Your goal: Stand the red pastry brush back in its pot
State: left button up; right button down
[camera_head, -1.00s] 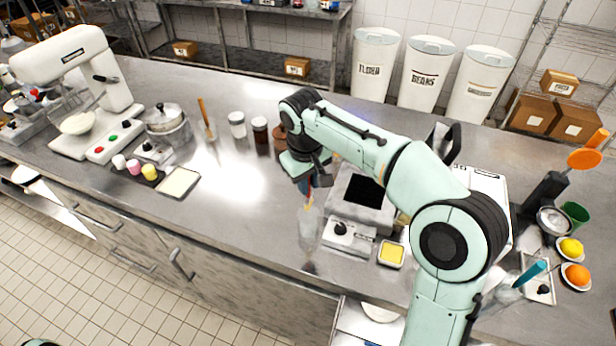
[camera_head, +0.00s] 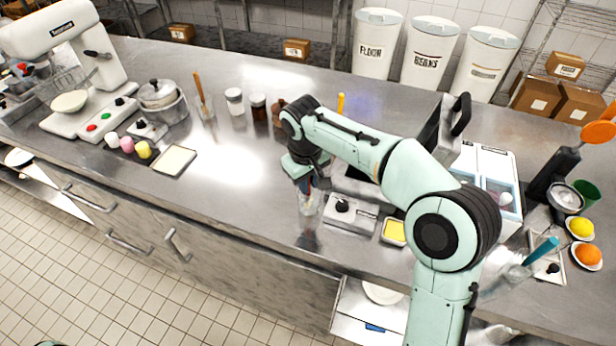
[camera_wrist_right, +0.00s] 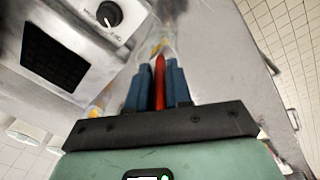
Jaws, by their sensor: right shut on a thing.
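My right gripper (camera_head: 306,186) is shut on the red pastry brush (camera_wrist_right: 159,82), whose red handle stands between the blue fingers in the right wrist view. The brush's pale yellowish end points away from the gripper, down toward the counter. A clear glass pot (camera_head: 309,208) stands on the counter right below the gripper in the head view. The brush's lower end overlaps the pot's glass in the wrist view; I cannot tell how deep inside it is. My left gripper is out of view.
A grey scale (camera_head: 349,215) stands just right of the pot, with a yellow-filled dish (camera_head: 394,231) beside it. The counter's front edge is close below the pot. Another clear pot holding a wooden-handled tool (camera_head: 203,100) stands further back left. The counter left of the pot is clear.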

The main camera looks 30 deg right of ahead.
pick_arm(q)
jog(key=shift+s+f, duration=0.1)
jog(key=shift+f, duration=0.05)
pick_arm(e)
jog(key=shift+f, duration=0.3)
jog(key=c, duration=1)
grip_release()
jog(key=shift+o, duration=0.2)
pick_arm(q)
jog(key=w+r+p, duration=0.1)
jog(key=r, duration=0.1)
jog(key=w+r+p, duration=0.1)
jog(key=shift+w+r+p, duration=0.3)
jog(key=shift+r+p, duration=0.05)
pick_arm(e)
notch_tip(320, 180, up, 13)
jog(key=a, duration=0.1)
jog(key=shift+s+r, duration=0.2)
jog(key=shift+s, duration=0.25)
jog(key=shift+a, duration=0.1)
